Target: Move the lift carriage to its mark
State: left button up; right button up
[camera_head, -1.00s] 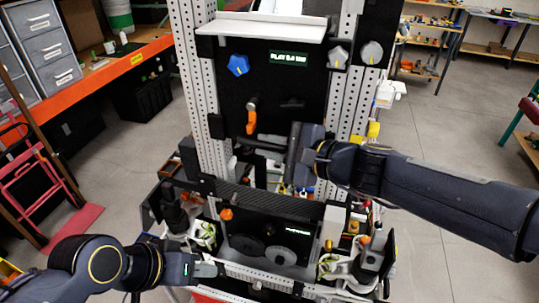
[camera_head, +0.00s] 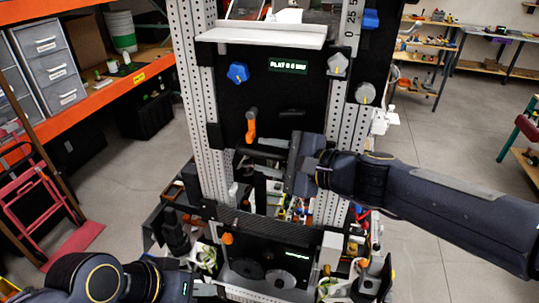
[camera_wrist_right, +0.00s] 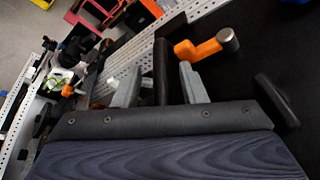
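The lift carriage is a black panel (camera_head: 290,100) with a white shelf (camera_head: 262,35) on top, between two perforated posts. It carries a blue knob (camera_head: 238,73), a grey knob (camera_head: 338,65), a small display (camera_head: 289,67) and an orange-gripped crank (camera_head: 251,128). A scale strip (camera_head: 351,22) stands at upper right; I cannot make out the mark. My right gripper (camera_head: 262,153) is at the carriage's lower part. In the right wrist view its open fingers (camera_wrist_right: 162,76) straddle a black bar (camera_wrist_right: 162,55), with gaps both sides. My left gripper (camera_head: 212,290) is low, its fingers unclear.
Below the carriage is a lower unit with dark discs (camera_head: 263,273), and small parts lie around it. Beside the carriage, a fixed black panel carries another grey knob (camera_head: 365,93). An orange-edged bench (camera_head: 100,92) and a red hand truck (camera_head: 70,240) stand left. Floor is open at right.

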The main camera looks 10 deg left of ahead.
jog(key=shift+d, duration=0.1)
jog(key=v, duration=0.7)
jog(key=shift+d+b, duration=0.3)
jog(key=shift+b, duration=0.1)
jog(key=shift+s+r, duration=0.1)
jog(key=s+d+f+n+h, duration=0.4)
jog(key=s+d+f, duration=0.5)
jog(key=d, duration=0.3)
jog(key=s+d+f+n+h, duration=0.5)
jog(key=s+d+f, duration=0.4)
jog(key=d, duration=0.4)
jog(key=shift+s+d+h, duration=0.25)
jog(key=shift+s+h, duration=0.2)
jog(key=shift+h, duration=0.45)
